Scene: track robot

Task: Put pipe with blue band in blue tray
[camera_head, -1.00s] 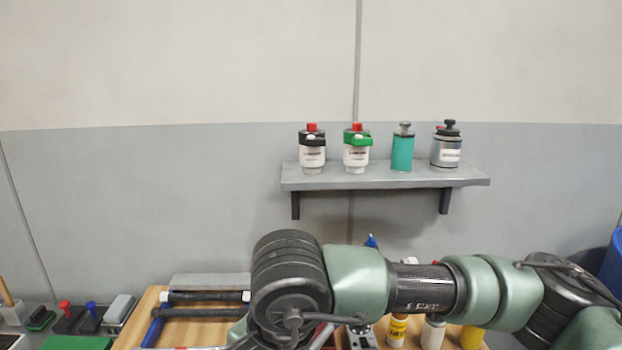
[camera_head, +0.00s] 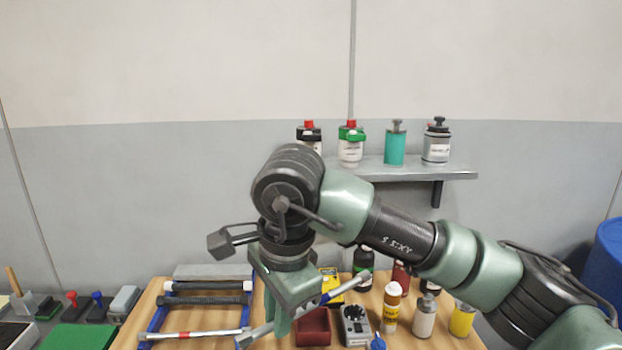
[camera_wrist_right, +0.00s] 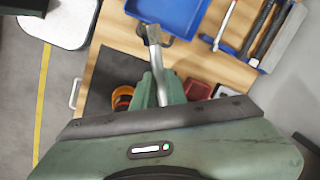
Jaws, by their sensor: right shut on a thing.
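The pipe with the blue band (camera_head: 330,284) is a slim grey pipe held slantwise, its upper right end raised. My right gripper (camera_head: 279,322) is shut on it, above the wooden table. In the right wrist view the gripper (camera_wrist_right: 162,92) shows green fingers around the metal pipe (camera_wrist_right: 154,50). The blue tray (camera_wrist_right: 178,14) is at the top of that view, beyond the pipe's end, and its visible floor is empty. I do not make out the tray in the head view. My left gripper is not in view.
A blue rack (camera_head: 157,318) bears dark pipes and a red-banded pipe (camera_head: 196,334). A red bin (camera_head: 313,328), a grey meter (camera_head: 355,325) and several bottles stand right of the gripper. A wall shelf (camera_head: 400,170) with bottles is behind the arm.

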